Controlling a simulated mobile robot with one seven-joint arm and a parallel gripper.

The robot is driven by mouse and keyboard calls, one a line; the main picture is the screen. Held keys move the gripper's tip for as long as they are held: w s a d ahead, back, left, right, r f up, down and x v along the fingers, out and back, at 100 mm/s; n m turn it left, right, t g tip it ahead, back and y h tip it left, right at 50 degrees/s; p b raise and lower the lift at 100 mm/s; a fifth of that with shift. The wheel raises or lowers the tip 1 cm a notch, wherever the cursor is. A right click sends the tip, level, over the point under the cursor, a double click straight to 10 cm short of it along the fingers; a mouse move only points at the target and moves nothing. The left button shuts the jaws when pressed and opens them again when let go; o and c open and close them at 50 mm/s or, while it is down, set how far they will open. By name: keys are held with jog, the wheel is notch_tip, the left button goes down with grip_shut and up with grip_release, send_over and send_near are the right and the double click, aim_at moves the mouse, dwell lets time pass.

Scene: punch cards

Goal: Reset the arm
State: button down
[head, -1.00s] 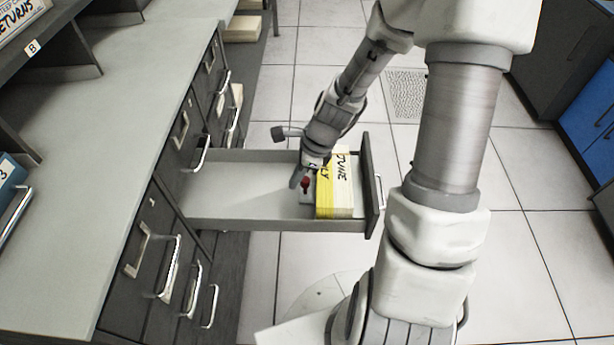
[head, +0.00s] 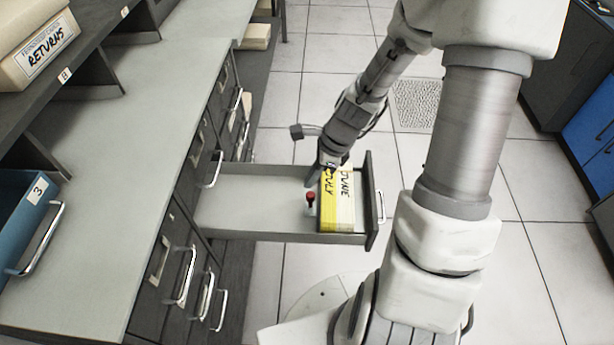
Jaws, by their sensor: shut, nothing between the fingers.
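My gripper (head: 316,180) is at the end of my arm, above the open drawer (head: 250,232), at the far left corner of the card stack. It is small in view; its fingers look shut and empty. The yellow and cream card stack (head: 340,212), with "JULY" and "JUNE" written on top, stands at the drawer's front end. A small red-topped object (head: 310,198) stands on the drawer floor just left of the stack, apart from my gripper. Whether my fingers touch the stack cannot be told.
The drawer sticks out from a dark cabinet under a long grey counter (head: 150,150). A blue box marked 3 (head: 30,205) and a "RETURNS" box (head: 40,50) are at left. A blue cabinet (head: 592,115) is at right. Tiled floor lies open beyond the drawer.

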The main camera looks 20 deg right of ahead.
jog(key=shift+p+v, duration=0.45)
jog(key=shift+v, duration=0.45)
